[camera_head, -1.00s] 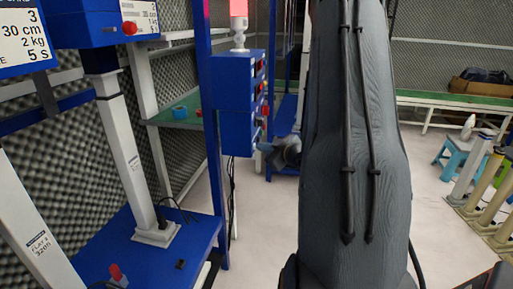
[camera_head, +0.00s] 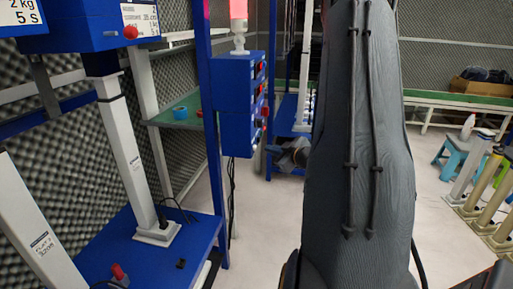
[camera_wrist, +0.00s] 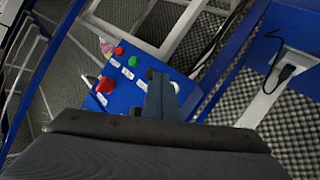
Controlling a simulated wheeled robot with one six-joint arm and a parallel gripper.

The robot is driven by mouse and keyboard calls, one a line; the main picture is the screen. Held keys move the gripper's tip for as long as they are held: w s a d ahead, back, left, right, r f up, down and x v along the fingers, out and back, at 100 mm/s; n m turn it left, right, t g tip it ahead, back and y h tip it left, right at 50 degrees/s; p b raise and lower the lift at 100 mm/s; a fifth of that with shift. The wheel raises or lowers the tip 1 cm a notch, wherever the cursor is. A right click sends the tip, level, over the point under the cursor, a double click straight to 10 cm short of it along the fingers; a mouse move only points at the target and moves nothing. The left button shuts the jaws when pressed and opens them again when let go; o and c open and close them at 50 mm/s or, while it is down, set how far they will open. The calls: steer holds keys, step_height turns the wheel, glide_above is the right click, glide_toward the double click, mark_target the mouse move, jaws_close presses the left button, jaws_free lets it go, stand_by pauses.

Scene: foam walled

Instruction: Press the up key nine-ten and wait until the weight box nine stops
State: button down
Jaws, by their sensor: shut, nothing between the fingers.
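A blue control panel (camera_wrist: 125,85) shows in the wrist view with a green key (camera_wrist: 118,51), a small red key (camera_wrist: 133,61) and a large red knob (camera_wrist: 105,85). Their white labels are too small to read, so I cannot tell which is nine-ten. My gripper (camera_wrist: 161,92) is shut and empty, in front of the panel's right part; contact is unclear. In the head view my gripper (camera_head: 293,153) is apart from the blue key boxes (camera_head: 237,85). A blue box with a white sign (camera_head: 18,15) is cut off at the top left; its number is out of view.
A second blue box (camera_head: 75,25) with a red knob stands on a white column (camera_head: 120,145) over a blue base (camera_head: 170,250). A green shelf (camera_head: 180,115) is behind. A blue stool (camera_head: 462,155) and several posts stand at the right. Pale floor is clear between.

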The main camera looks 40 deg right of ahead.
steer(key=s+d, duration=0.1)
steer(key=s+d+p, duration=0.1)
steer(key=shift+s+d, duration=0.1)
steer(key=shift+s, duration=0.2)
stand_by(0.8)
steer(key=a+r+m+g+h+p, duration=0.1)
steer(key=a+r+g+p, duration=0.15)
steer(key=a, duration=0.45)
steer(key=a+r+m+g+p, duration=0.15)
steer(key=a+g, duration=0.25)
steer(key=a, duration=0.4)
steer(key=s+a+r+m+g+y+p, duration=0.1)
steer(key=s+a+g, duration=0.3)
steer(key=s+a, duration=0.7)
steer(key=s+a+r+m+g+p, duration=0.1)
steer(key=s+a+r+g, duration=0.3)
steer(key=s+a, duration=0.7)
steer(key=shift+s+a+r+y, duration=0.15)
steer(key=shift+s+a+y, duration=0.2)
steer(key=shift+a, duration=0.45)
steer(key=shift+m, duration=0.25)
